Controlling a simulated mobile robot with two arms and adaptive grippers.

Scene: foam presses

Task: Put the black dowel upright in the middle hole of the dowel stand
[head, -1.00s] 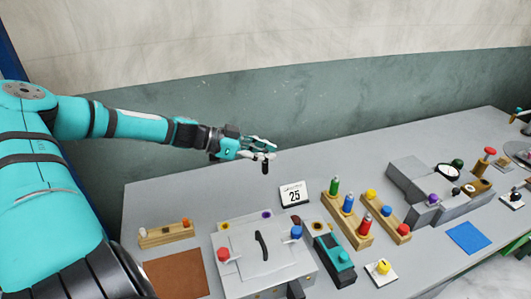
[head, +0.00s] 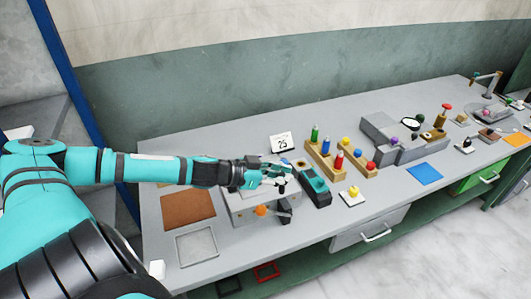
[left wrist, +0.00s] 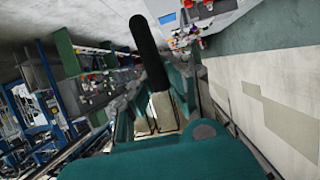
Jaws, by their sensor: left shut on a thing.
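The black dowel (left wrist: 148,50) is held in my left gripper and sticks out from its fingers in the left wrist view. In the head view my left gripper (head: 283,178) is shut on it, above the grey box with coloured knobs; the dowel barely shows there. A wooden block with green, blue and red cylinders (head: 326,160) stands to the right of the gripper. The low wooden stand with white and orange pegs seen earlier at the left is now hidden behind my left arm. My right gripper is out of view.
A teal device (head: 314,187) and a calendar card (head: 281,142) are close to the gripper. A brown mat (head: 188,208) and a grey frame (head: 196,246) lie at the left. A blue mat (head: 425,174) lies at the right. The strip along the back wall is clear.

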